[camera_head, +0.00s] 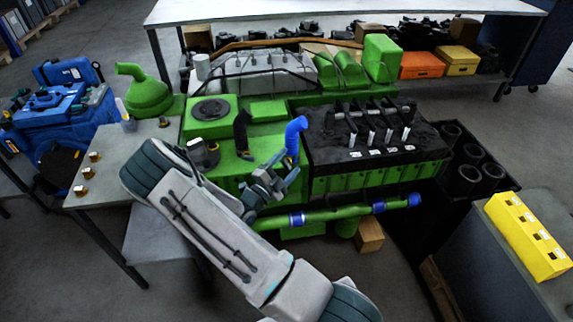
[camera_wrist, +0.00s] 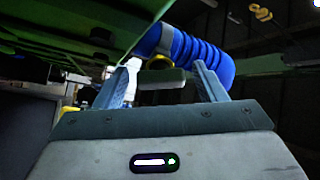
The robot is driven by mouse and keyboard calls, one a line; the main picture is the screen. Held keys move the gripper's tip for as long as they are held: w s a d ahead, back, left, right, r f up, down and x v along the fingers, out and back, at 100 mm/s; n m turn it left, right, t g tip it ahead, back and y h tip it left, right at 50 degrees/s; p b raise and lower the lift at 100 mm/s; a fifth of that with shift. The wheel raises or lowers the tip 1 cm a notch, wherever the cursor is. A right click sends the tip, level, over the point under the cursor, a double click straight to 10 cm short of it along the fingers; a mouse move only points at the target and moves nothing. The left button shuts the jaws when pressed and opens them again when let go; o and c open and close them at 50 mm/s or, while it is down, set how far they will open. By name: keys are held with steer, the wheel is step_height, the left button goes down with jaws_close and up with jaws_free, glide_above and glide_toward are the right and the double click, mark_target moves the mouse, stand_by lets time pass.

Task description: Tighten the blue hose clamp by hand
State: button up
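The blue hose (camera_head: 294,138) stands up from the green engine in the head view, just above and right of my gripper (camera_head: 277,176). In the wrist view the ribbed blue hose (camera_wrist: 195,50) curves across the top, beyond the fingertips. My gripper (camera_wrist: 164,68) has its two fingers spread apart. A dull grey-green bar (camera_wrist: 162,80) shows between the fingers; I cannot tell if they touch it. A yellow ring (camera_wrist: 158,62) lies near the hose's left end. I cannot clearly make out a blue clamp separate from the hose.
A black engine block (camera_head: 375,145) with upright injectors stands right of the hose. A green pipe (camera_head: 335,213) with blue sleeves runs below my gripper. A black elbow hose (camera_head: 242,132) rises to the left. A yellow block (camera_head: 528,237) lies on the right-hand bench.

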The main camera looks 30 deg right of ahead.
steer(key=b+v, duration=0.1)
steer(key=v, duration=1.3)
steer(key=shift+d, duration=0.1)
